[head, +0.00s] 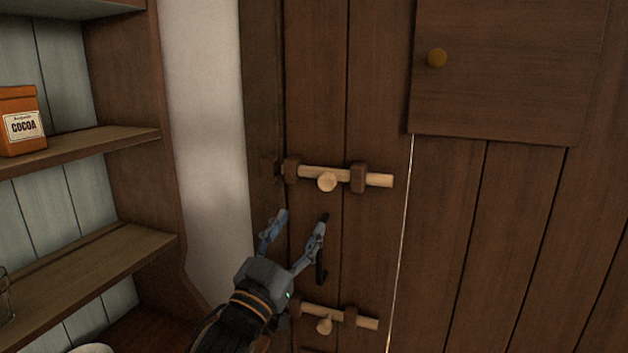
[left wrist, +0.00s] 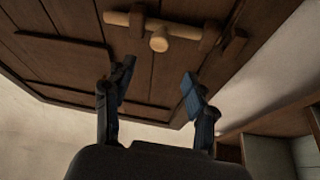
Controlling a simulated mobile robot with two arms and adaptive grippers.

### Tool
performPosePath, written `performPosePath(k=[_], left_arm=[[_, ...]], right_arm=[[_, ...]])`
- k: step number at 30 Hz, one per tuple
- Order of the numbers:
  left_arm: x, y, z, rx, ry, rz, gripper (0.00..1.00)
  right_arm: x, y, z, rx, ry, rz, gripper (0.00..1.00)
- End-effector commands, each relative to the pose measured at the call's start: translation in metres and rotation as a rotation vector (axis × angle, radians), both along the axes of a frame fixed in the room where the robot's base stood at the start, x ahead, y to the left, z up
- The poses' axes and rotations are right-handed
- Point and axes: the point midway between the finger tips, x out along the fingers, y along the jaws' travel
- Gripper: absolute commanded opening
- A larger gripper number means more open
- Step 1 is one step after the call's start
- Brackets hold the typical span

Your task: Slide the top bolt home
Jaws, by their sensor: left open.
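The top bolt (head: 340,176) is a pale wooden rod with a round knob (head: 327,182), lying level in two dark brackets on the plank door. Its right end sticks out past the right bracket (head: 358,178). No rod shows between the left bracket (head: 291,170) and the dark keeper (head: 268,168) on the frame. My left gripper (head: 303,217) is open and empty, below the knob and apart from it. In the left wrist view the knob (left wrist: 159,40) appears beyond and between the open fingertips (left wrist: 156,72). My right gripper is not in view.
A similar lower bolt (head: 355,320) is below my left gripper. A dark door handle (head: 321,265) is close beside its right finger. Shelves with a cocoa box (head: 20,122) stand at left.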

Motion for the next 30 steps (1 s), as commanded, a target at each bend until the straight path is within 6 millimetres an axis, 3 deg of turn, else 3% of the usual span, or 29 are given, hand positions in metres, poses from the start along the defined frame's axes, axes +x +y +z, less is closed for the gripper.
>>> performPosePath(k=[18, 30], left_arm=[[0.093, -0.042, 0.044, 0.0, 0.003, 0.0, 0.56], [0.114, -0.051, 0.05, 0.001, 0.002, 0.0, 0.56]], right_arm=[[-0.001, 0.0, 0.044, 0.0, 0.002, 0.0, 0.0], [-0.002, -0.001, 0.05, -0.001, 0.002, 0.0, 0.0]])
